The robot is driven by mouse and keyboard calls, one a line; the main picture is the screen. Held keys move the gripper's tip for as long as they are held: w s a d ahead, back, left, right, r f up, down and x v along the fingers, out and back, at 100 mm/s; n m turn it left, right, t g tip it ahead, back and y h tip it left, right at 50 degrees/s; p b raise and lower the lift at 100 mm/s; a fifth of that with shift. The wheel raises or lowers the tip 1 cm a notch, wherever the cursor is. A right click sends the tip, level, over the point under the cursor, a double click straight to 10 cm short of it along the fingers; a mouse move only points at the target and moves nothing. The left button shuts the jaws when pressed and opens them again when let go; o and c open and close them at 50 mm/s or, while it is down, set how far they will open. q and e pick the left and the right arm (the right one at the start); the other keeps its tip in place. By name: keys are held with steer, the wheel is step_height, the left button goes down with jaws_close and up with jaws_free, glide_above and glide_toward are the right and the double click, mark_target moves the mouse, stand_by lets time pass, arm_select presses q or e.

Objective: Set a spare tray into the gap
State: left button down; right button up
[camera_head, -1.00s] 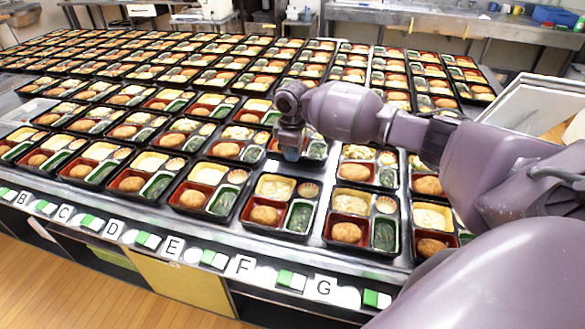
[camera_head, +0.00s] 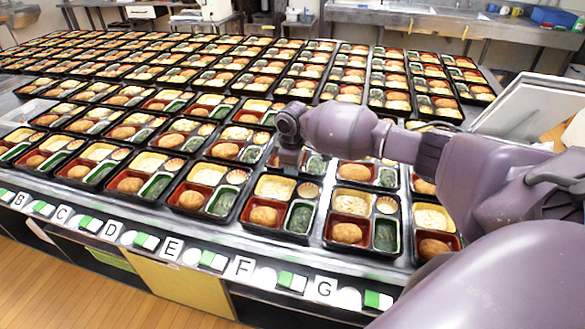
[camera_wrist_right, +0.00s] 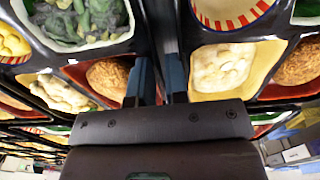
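My right gripper (camera_head: 288,166) points down over the second row from the front, behind a front-row tray (camera_head: 246,222). It is shut on the near rim of a spare tray (camera_head: 316,166) with dark greens and a red compartment, mostly hidden behind the gripper and arm. The tray sits in the gap between a neighbour on its left (camera_head: 238,160) and one on its right (camera_head: 358,187), about level with them. In the right wrist view, the two fingers (camera_wrist_right: 160,82) stand close together at tray rims; contact below is hidden. My left gripper is not in view.
Filled black trays cover the table in tight rows. Lettered labels and green-white markers line the front edge (camera_head: 210,262). A pale open bin (camera_head: 525,105) stands at the right. My right arm covers the right side of the table.

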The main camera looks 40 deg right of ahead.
step_height(320, 180, up, 12)
steer(key=p, duration=0.1)
steer(key=shift+r, duration=0.2)
stand_by(0.4)
stand_by(0.5)
